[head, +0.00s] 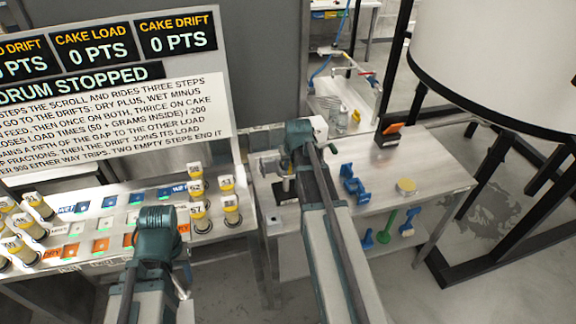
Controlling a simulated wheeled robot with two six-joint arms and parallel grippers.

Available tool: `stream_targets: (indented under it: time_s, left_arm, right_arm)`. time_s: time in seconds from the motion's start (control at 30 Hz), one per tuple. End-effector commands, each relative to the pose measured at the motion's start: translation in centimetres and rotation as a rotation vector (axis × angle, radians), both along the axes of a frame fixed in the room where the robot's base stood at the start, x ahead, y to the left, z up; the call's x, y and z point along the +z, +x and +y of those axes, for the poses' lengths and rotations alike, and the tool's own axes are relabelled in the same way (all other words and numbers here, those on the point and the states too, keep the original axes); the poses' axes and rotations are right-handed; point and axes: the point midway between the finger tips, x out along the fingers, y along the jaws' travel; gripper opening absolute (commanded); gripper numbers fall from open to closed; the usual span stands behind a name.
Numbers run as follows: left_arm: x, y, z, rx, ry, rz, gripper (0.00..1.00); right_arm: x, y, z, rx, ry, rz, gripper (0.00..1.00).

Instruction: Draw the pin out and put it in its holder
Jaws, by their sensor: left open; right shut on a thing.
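My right gripper (304,137) is over the back left part of the right bench, at a small fixture with a dark upright part (287,186). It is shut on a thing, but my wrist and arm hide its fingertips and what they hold. I cannot make out the pin itself. I cannot tell which thing is its holder; a blue rack-like piece (353,184) stands on the bench to the right of my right arm. My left gripper (157,228) is open, over the front of the left bench, with its fingers mostly hidden by the wrist.
Several yellow-and-white labelled cylinders (231,210) stand on the left bench among coloured tiles (101,245). A dark box with an orange top (390,134) and a yellow disc (406,186) are on the right bench (437,161). A large white tank (500,45) in a black frame stands right.

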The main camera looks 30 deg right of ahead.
Motion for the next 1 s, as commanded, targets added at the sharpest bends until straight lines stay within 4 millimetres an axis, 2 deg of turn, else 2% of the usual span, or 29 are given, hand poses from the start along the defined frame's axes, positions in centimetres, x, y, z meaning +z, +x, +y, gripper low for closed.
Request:
stream_targets:
  time_s: [0.47, 1.0]
  left_arm:
    - [0.1, 0.0, 0.0, 0.0, 0.0, 0.0, 0.5]
    - [0.0, 0.0, 0.0, 0.0, 0.0, 0.0, 0.5]
  right_arm:
    - [0.1, 0.2, -0.1, 0.0, -0.003, -0.008, 0.0]
    - [0.1, -0.7, 0.1, 0.0, -0.002, -0.004, 0.0]
